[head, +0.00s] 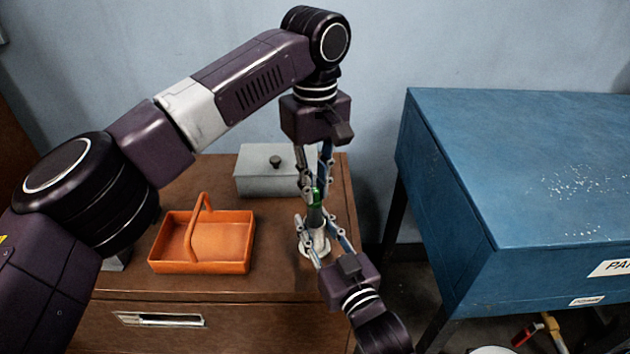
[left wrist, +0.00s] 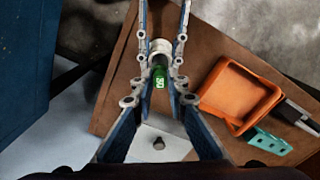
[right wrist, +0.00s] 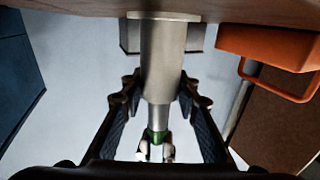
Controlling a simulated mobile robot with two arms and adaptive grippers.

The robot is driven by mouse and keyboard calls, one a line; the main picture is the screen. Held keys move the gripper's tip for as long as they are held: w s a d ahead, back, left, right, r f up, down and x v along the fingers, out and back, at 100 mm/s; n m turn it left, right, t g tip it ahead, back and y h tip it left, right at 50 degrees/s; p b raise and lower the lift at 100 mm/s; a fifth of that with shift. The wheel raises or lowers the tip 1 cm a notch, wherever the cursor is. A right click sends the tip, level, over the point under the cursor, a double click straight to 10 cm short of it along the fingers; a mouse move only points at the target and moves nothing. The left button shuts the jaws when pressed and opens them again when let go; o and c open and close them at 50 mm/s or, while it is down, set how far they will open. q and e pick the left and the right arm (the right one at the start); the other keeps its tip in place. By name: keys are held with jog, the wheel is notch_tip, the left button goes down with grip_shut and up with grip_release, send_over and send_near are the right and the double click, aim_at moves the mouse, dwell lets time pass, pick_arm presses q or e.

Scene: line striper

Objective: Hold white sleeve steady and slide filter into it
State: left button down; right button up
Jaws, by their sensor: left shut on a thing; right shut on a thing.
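The pale sleeve (head: 315,216) stands upright on the brown cabinet top; in the right wrist view it is a grey-white cylinder (right wrist: 162,60) with a wider base. My right gripper (head: 314,229) is shut around its side, low on the cabinet's right end. The green filter (head: 316,196) is in line above the sleeve, and its label shows in the left wrist view (left wrist: 160,78). My left gripper (head: 315,190) reaches down from above and is shut on the filter. The filter's lower part is hidden, so I cannot tell how deep it sits in the sleeve.
An orange tray (head: 172,262) with a handle stands left of the sleeve. A grey lidded box (head: 265,180) is behind. A teal piece (left wrist: 270,142) lies near the tray. A blue cabinet (head: 470,180) stands to the right, across a gap.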

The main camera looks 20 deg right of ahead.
aim_at(315, 200)
pick_arm(q)
jog(key=shift+f, duration=2.65)
dwell(0.6)
jog(key=c, duration=1.8)
grip_release()
jog(key=shift+o, duration=0.2)
jog(key=shift+o, duration=1.3)
jog(key=shift+r, duration=0.15)
jog(key=shift+r, duration=3.4)
pick_arm(e)
jog(key=o, duration=1.3)
